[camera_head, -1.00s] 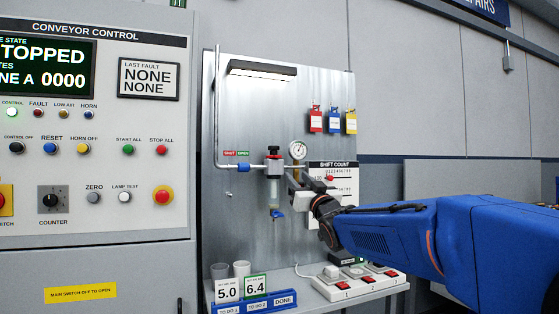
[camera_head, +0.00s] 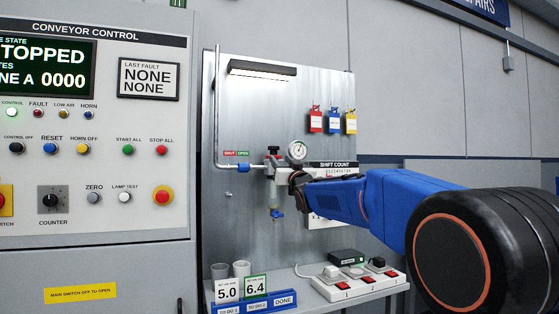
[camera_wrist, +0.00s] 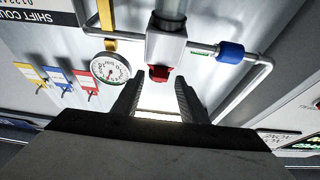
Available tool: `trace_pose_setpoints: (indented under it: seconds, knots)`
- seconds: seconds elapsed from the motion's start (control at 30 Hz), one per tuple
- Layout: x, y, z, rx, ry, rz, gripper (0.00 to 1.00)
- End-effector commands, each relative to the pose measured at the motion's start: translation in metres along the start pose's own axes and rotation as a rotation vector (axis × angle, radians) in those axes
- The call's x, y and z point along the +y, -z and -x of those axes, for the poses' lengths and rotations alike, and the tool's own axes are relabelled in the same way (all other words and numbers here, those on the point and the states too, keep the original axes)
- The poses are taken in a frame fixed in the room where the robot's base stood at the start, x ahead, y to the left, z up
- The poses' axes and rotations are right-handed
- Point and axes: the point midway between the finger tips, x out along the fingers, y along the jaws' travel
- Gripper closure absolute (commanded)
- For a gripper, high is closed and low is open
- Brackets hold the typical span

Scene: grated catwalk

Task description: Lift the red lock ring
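The red lock ring (camera_wrist: 159,73) is a small red collar at the end of a pale regulator body (camera_wrist: 165,48) in the wrist view. The ring appears between and just beyond the fingertips, not gripped. In the head view my gripper (camera_head: 291,178) is right beside the regulator, partly covering it.
A round pressure gauge (camera_head: 297,150) is close to the gripper, also seen in the wrist view (camera_wrist: 110,69). A pipe with a blue fitting (camera_wrist: 230,52) runs beside the regulator. Red, blue and yellow tags hang above. A shelf below holds cups, cards and a power strip (camera_head: 358,286).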

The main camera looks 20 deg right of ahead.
Motion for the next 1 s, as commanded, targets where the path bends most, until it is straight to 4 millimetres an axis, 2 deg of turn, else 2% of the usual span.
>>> trace_pose_setpoints:
  seconds: [0.2,0.57,0.73,0.87,1.0]
  knots:
    - [0.000,0.000,-0.019,0.000,0.001,0.000,0.61]
    - [0.000,0.000,-0.023,0.000,0.000,0.000,0.61]
    - [0.000,0.000,-0.023,0.000,0.000,0.000,0.99]
    - [0.000,0.001,-0.023,0.001,0.000,0.000,1.00]
    - [0.000,0.014,-0.028,0.003,0.001,0.001,1.00]
